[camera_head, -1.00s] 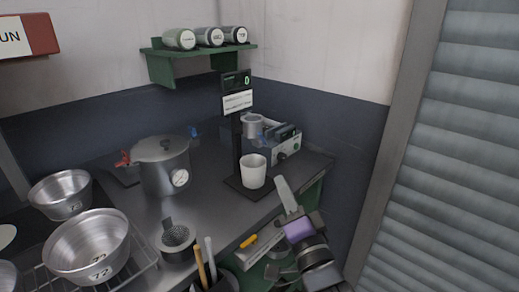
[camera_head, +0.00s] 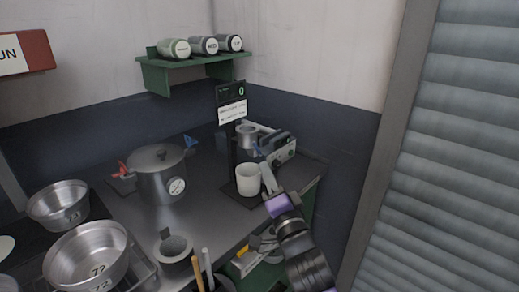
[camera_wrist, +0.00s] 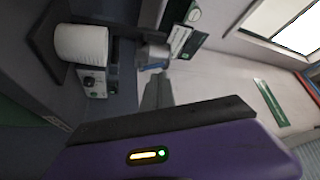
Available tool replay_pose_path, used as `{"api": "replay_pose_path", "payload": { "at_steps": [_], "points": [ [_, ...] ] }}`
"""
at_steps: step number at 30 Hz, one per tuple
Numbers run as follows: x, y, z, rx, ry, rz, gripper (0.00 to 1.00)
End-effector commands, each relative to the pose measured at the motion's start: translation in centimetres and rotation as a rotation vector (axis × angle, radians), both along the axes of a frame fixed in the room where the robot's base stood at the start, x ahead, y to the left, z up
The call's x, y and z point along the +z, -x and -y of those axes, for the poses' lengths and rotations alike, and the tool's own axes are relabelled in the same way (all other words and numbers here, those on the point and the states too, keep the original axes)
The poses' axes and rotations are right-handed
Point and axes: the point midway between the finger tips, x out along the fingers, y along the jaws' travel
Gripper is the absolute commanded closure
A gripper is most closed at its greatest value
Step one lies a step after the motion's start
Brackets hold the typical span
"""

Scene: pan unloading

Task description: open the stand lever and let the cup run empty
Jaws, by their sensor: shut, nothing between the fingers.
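The stand (camera_head: 231,150) is a dark post with a display at its top and a dark base. It carries a small metal cup (camera_head: 247,134), which also shows in the wrist view (camera_wrist: 154,51). A blue lever (camera_wrist: 155,67) sits by that cup; it is small and partly hidden in the head view (camera_head: 255,150), so I cannot tell its position. A white cup (camera_head: 248,182) stands upright on the base below. My gripper (camera_head: 266,172) is shut and empty, its tips in front of the white cup's right side in the head view. In the wrist view the fingers (camera_wrist: 157,92) point towards the lever.
A lidded pot (camera_head: 160,175) with a dial is on the left, with metal bowls (camera_head: 88,252) nearer. Canisters (camera_head: 204,46) line the wall shelf.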

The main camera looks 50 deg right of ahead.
Motion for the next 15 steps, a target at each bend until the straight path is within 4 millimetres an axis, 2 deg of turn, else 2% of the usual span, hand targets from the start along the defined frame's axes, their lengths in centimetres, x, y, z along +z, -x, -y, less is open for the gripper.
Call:
{"api": "replay_pose_path", "payload": {
  "at_steps": [1,6,15],
  "points": [
    [0.8,-0.9,0.5,0.000,0.001,0.001,1.00],
    [1.5,-3.3,1.8,-0.001,0.001,0.001,1.00],
    [1.7,-5.3,2.9,-0.001,0.000,0.000,1.00]
  ]
}}
